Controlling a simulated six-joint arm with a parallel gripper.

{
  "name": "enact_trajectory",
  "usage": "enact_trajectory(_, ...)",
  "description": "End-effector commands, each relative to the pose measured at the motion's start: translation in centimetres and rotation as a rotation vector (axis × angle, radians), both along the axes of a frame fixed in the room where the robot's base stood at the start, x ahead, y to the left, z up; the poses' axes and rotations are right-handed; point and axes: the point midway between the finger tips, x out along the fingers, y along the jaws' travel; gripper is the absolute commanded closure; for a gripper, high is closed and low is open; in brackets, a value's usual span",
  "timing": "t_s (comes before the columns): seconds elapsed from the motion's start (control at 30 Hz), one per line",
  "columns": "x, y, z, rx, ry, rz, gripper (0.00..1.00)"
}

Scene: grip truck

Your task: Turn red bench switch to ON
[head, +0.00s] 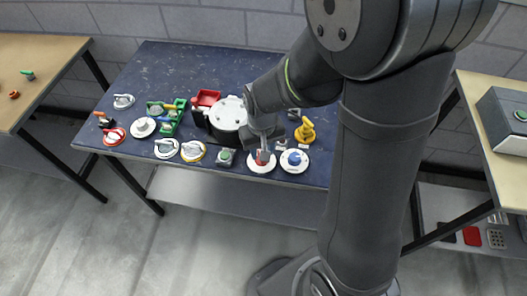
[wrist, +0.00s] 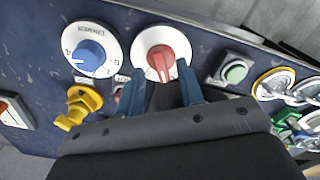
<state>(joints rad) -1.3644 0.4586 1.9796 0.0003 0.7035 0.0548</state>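The red bench switch is a red knob (wrist: 163,52) on a white round dial (wrist: 142,42), near the table's front edge. In the head view its white dial (head: 259,169) shows below my gripper (head: 263,153), which partly hides the knob. In the wrist view my gripper (wrist: 157,72) is open, with one blue-grey fingertip on each side of the knob's lower, pointer end. Gaps show between the fingers and the knob. The pointer end faces my gripper in the wrist view. The dial's markings are too small to read.
A blue knob (wrist: 89,55) on a white dial stands close on one side of the switch, and a green button box (wrist: 234,72) on the other. A yellow handle (wrist: 80,104) is near the blue knob. Several other switches and a white round pot lid (head: 228,114) crowd the dark table.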

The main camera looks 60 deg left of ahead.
Motion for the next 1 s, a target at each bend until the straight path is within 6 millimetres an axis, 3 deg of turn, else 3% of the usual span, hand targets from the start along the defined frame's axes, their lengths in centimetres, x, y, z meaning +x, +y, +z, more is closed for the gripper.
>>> enact_trajectory(0.2,0.0,0.0,-2.0,-0.001,0.000,0.000,0.65)
enact_trajectory(0.57,0.0,0.0,-2.4,0.000,0.000,0.000,0.65)
enact_trajectory(0.77,0.0,0.0,-2.4,0.000,0.000,0.000,1.00)
enact_trajectory(1.0,0.0,0.0,-2.4,0.000,0.000,-0.008,1.00)
